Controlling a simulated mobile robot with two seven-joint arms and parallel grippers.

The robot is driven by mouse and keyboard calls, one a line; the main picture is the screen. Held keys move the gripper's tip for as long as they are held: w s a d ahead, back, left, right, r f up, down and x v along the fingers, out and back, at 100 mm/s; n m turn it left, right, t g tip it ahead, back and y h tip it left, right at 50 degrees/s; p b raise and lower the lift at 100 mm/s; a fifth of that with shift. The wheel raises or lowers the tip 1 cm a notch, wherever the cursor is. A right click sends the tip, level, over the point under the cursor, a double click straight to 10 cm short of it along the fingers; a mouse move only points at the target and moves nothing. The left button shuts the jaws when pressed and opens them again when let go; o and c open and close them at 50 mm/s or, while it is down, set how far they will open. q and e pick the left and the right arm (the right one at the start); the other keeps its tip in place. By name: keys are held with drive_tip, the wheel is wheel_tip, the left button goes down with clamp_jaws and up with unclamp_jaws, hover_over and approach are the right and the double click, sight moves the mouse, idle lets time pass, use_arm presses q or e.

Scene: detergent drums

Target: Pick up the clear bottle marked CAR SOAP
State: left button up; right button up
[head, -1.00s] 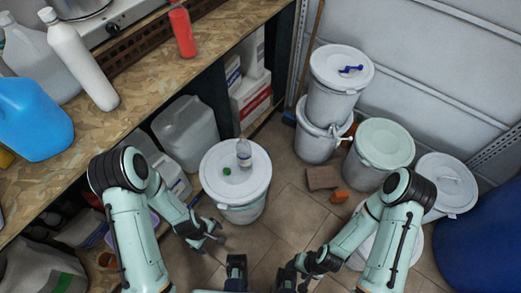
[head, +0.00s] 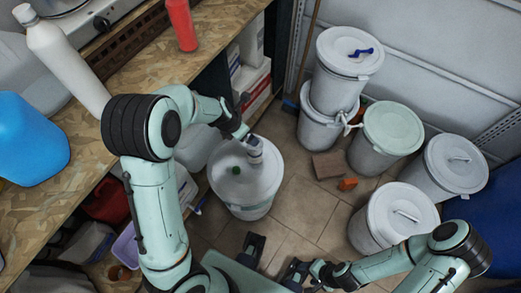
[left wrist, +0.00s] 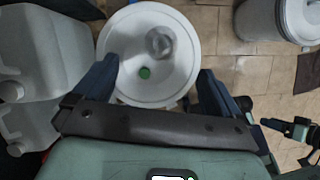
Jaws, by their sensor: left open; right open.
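A clear bottle (head: 255,152) stands on the lid of a white drum (head: 222,182), with a green round piece (head: 235,170) lying beside it. Its marking is not readable. In the left wrist view the bottle (left wrist: 160,42) is seen from above, beyond the fingertips and between their lines. My left gripper (head: 244,122) is open and close to the bottle; in the head view it partly hides the bottle's upper part. My right gripper (head: 296,271) is open and empty, low over the floor, far from the bottle.
A wooden bench (head: 135,62) with a white bottle (head: 65,62), a blue jug (head: 30,140) and a red bottle (head: 182,25) runs along the left. Several white drums stand at the right. A brown block (head: 327,165) lies on the floor. The floor between is mostly clear.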

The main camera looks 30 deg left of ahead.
use_arm(q)
drive_tip(key=b, duration=0.3)
hover_over(255, 150)
drive_tip(key=a, duration=0.3)
drive_tip(key=f, duration=0.6)
drive_tip(key=shift+w+d+f, duration=0.15)
drive_tip(key=shift+w+d, duration=0.05)
drive_tip(key=shift+d, duration=0.05)
drive_tip(key=b+x, duration=0.1)
drive_tip(key=x, duration=0.5)
drive_tip(key=shift+w+d, duration=0.25)
drive_tip(key=c, duration=1.4)
